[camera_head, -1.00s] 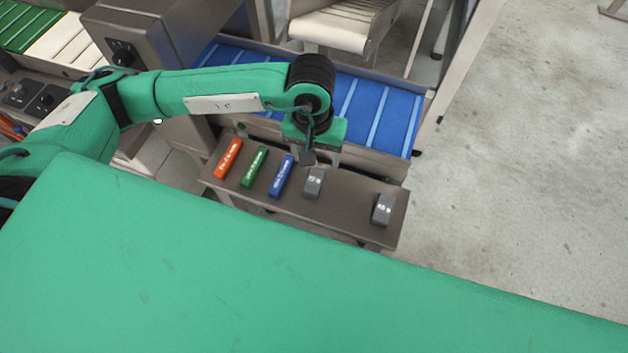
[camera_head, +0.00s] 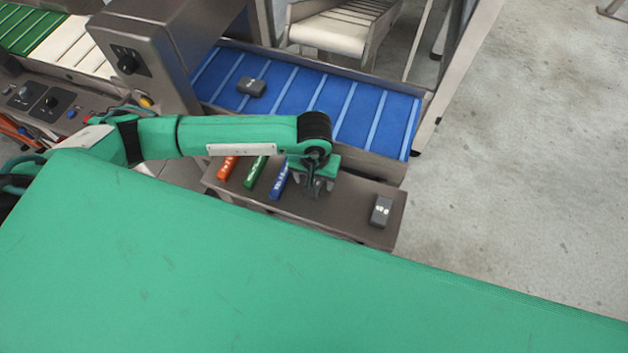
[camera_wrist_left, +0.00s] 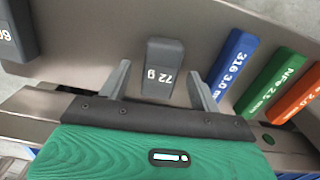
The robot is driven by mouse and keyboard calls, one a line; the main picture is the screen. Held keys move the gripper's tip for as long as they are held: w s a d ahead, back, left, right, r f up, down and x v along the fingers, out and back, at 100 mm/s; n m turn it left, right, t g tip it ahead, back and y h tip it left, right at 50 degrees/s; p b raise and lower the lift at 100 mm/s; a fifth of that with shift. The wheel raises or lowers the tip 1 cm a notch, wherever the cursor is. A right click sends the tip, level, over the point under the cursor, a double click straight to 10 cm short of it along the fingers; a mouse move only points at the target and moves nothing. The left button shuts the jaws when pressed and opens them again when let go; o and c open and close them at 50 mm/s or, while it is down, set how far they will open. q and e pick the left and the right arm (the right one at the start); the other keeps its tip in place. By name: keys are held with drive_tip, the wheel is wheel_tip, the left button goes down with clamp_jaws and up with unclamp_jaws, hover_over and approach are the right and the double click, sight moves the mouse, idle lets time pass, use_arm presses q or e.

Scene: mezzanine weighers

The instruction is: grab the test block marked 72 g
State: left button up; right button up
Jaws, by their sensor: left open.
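The grey test block marked 72 g (camera_wrist_left: 163,68) lies on the steel shelf in the left wrist view, label upside down. My left gripper (camera_wrist_left: 158,80) is open, with one finger on each side of the near end of this block; I cannot tell whether they touch it. In the head view my left gripper (camera_head: 314,188) is over the shelf, between the blue bar and the right-hand grey block, and mostly hides the 72 g block. My right gripper is not in view.
The shelf (camera_head: 345,212) also holds orange (camera_head: 227,168), green (camera_head: 254,172) and blue (camera_head: 279,182) bars and another grey block (camera_head: 381,210). A grey block (camera_head: 251,86) lies on the blue conveyor (camera_head: 345,105) behind.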

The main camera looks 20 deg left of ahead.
use_arm(q)
drive_tip(key=shift+f, duration=0.65)
drive_tip(key=c, duration=1.1)
drive_tip(key=shift+r, duration=0.1)
